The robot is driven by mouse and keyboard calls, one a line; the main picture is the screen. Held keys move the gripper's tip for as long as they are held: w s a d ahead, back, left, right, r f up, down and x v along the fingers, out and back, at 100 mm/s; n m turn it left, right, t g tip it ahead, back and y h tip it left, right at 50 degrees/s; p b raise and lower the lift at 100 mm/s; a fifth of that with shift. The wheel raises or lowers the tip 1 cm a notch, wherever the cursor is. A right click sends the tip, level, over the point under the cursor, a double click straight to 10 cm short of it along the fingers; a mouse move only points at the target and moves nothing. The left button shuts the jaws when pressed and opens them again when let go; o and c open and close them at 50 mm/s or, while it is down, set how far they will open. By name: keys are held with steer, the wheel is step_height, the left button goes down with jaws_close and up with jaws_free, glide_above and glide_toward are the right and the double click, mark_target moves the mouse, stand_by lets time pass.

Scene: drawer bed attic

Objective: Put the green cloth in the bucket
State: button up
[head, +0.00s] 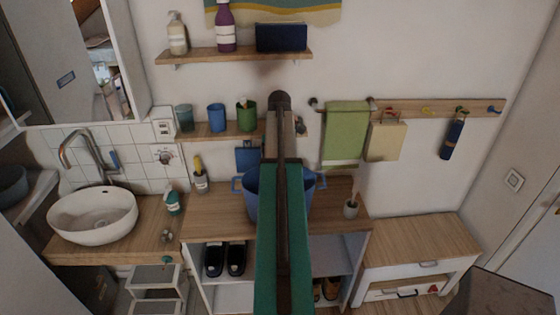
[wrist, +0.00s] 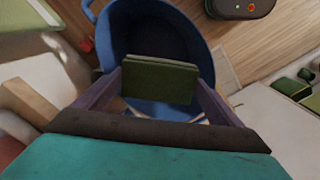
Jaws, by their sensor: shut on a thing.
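My gripper (wrist: 160,82) is shut on a folded dark green cloth (wrist: 160,76), which spans between its two fingers in the wrist view. The blue bucket (wrist: 205,52) is behind the cloth there, and the cloth lies across its opening. I cannot tell how far above the bucket it is, or whether it is inside the rim. In the head view the bucket (head: 250,193) stands on the wooden cabinet top, partly hidden by my arm. My gripper and the cloth are hidden behind my arm in that view.
A shelf with cups (head: 216,117) is behind the bucket. A small brush holder (head: 351,206) stands to its right. A white basin (head: 94,214) is at left.

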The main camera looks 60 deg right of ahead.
steer(key=shift+f+b, duration=1)
steer(key=shift+f, duration=1.15)
steer(key=o, duration=0.6)
steer(key=shift+c, duration=0.2)
steer(key=shift+r+p, duration=1.45)
steer(key=shift+r, duration=2.05)
